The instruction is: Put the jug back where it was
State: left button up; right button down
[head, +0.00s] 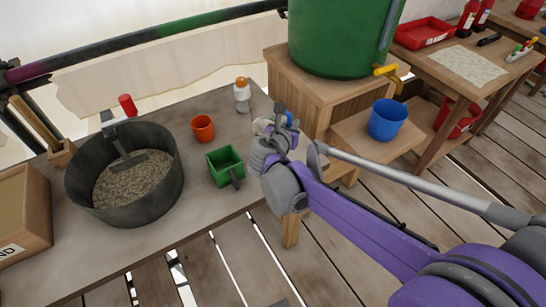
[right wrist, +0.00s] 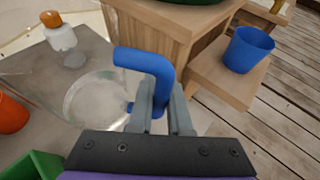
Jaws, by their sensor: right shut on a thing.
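The jug (right wrist: 97,100) is clear, with a blue handle, and shows in the right wrist view. My right gripper (right wrist: 160,105) is shut on the blue handle (right wrist: 148,62), its two fingers on either side of the lower part. In the head view my right gripper (head: 283,128) is over the right end of the grey table, and it hides most of the jug. I cannot tell whether the jug's base touches the table. My left gripper is not in view.
On the grey table (head: 140,238) stand a white bottle with orange cap (head: 242,97), an orange cup (head: 203,128), a green scoop (head: 225,165) and a dark tub of grainy mix (head: 85,180). A blue bucket (head: 387,120) sits below the green barrel's (head: 335,40) yellow tap (head: 386,70).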

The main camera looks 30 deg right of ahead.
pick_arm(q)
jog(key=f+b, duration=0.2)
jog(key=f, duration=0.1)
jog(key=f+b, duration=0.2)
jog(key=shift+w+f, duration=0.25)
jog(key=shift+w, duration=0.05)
pick_arm(e)
jog(key=shift+m+g+h, duration=0.4)
jog(key=shift+m+h, duration=0.1)
jog(key=shift+m, duration=0.1)
jog(key=f, duration=0.3)
jog(key=d+f, duration=0.1)
jog(key=f, duration=0.2)
jog(key=s+d+f, duration=0.1)
jog(key=f, duration=0.2)
jog(key=shift+d+f, duration=0.15)
jog(key=shift+f, duration=0.15)
jog(key=c, duration=1.3)
grip_release()
jog(key=shift+f, duration=0.2)
jog(key=o, duration=0.4)
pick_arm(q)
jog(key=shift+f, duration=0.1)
pick_arm(e)
jog(key=shift+o, duration=0.2)
jog(key=shift+r, duration=0.15)
